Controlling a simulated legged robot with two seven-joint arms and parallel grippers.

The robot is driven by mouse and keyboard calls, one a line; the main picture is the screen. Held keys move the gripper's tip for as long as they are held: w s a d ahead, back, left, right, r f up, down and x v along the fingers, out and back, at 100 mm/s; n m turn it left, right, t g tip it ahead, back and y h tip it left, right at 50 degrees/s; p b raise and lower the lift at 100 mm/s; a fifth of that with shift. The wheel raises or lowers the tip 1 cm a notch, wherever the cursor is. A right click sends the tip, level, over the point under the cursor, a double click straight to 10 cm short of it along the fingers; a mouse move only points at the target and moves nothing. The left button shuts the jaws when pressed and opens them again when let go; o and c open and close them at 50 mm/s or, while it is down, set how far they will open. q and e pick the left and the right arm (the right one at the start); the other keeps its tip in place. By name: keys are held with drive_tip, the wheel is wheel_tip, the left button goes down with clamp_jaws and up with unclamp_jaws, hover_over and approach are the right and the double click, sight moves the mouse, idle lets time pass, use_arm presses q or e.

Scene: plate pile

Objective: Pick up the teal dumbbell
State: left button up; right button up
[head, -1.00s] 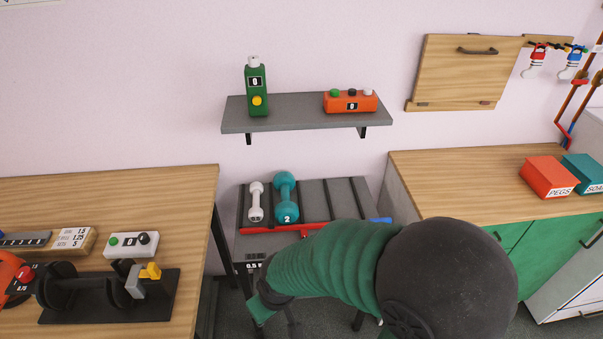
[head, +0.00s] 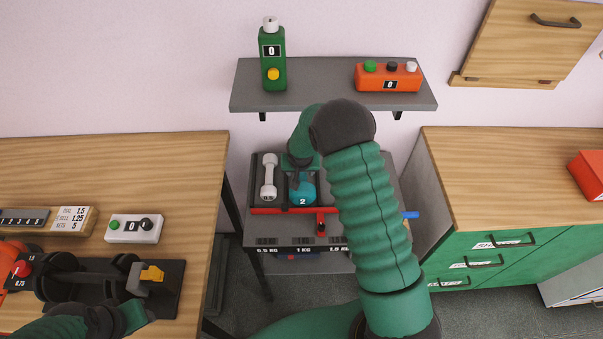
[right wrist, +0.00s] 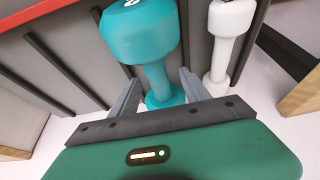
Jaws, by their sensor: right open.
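The teal dumbbell (head: 303,192) marked 2 lies in the sloped rack, its upper part hidden behind my right gripper (head: 300,168) in the head view. In the right wrist view the teal dumbbell (right wrist: 140,32) shows its near head, handle and far head. My right gripper (right wrist: 160,92) is open there, one finger on each side of the handle near the far head. I cannot tell whether the fingers touch it. My left arm enters at the bottom left of the head view, with part of the left gripper (head: 130,317) showing; its jaws are unclear.
A white dumbbell (head: 269,177) lies just left of the teal one, close to a finger in the right wrist view. Dark dividers and a red front bar (head: 265,211) bound the rack's slots. A grey shelf (head: 330,97) hangs above. Wooden counters flank the rack.

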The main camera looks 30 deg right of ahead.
sight(302, 174)
drive_tip(key=x, duration=0.5)
drive_tip(key=shift+d, duration=0.35)
drive_tip(key=shift+a, duration=0.1)
drive_tip(key=c, duration=1.2)
drive_tip(key=shift+w+r, duration=0.15)
